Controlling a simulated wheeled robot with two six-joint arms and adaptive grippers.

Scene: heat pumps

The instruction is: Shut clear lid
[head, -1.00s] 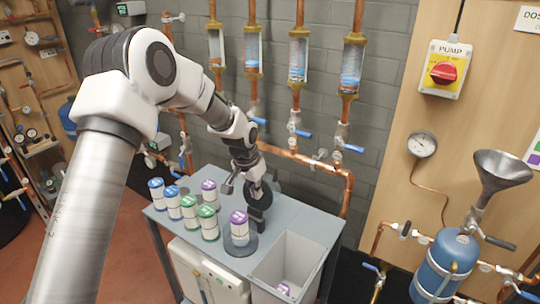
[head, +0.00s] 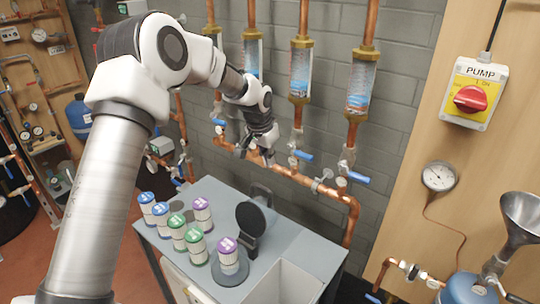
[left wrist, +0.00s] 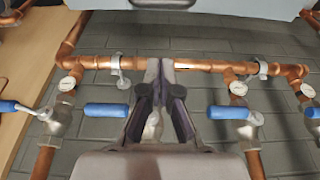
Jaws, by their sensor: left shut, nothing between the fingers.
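No clear lid can be made out in either view. My left gripper (head: 256,154) is shut and empty, above the back of the grey table and in front of the copper pipes. In the left wrist view its fingers (left wrist: 153,75) are together, with a horizontal copper pipe (left wrist: 200,65) beyond them. I cannot tell whether they touch it. My right gripper is not in view.
The grey table (head: 213,188) holds several blue-, green- and purple-topped canisters (head: 178,230), an upright black disc (head: 251,217) and a grey bin (head: 286,280). Blue-handled valves (head: 302,155) line the wall. A yellow pump switch (head: 475,92) is at right.

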